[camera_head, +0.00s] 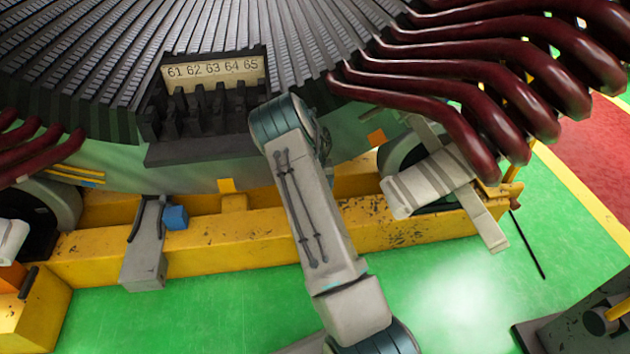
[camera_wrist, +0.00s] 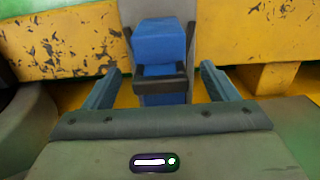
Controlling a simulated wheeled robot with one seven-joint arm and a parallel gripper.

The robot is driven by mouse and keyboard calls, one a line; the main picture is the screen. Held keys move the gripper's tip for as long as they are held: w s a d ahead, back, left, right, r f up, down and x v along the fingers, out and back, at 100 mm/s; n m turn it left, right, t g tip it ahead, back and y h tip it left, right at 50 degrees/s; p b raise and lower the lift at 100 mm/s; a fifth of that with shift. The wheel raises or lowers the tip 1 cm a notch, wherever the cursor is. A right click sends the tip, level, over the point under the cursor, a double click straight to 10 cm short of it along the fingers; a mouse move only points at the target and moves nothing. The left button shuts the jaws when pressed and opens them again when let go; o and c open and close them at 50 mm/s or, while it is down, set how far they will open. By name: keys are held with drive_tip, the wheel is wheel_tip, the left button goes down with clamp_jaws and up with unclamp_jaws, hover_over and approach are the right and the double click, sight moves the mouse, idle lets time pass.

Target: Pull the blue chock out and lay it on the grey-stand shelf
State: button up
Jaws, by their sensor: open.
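In the wrist view a blue chock (camera_wrist: 160,42) stands in front of a grey upright piece (camera_wrist: 180,11), with a dark bracket (camera_wrist: 180,83) across its lower part. My gripper (camera_wrist: 160,85) is open, with one finger on each side of the chock and a gap on both sides. In the head view a blue block (camera_head: 176,217) sits beside a grey stand (camera_head: 146,262) at the yellow beam. I cannot tell whether it is the same chock. My gripper is not visible in the head view, where my arm crosses the middle.
A yellow beam (camera_head: 90,262) runs under the large slotted stator (camera_head: 90,60), which carries a 61–65 number plate (camera_head: 215,70). Dark red coils (camera_head: 440,110) hang at the right. Wheels flank the beam. Green floor (camera_head: 230,310) is free in front.

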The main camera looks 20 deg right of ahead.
drive_tip(key=shift+f+b, duration=0.5)
drive_tip(key=shift+f, duration=1.45)
drive_tip(key=c, duration=1.5)
drive_tip(key=shift+s, duration=0.1)
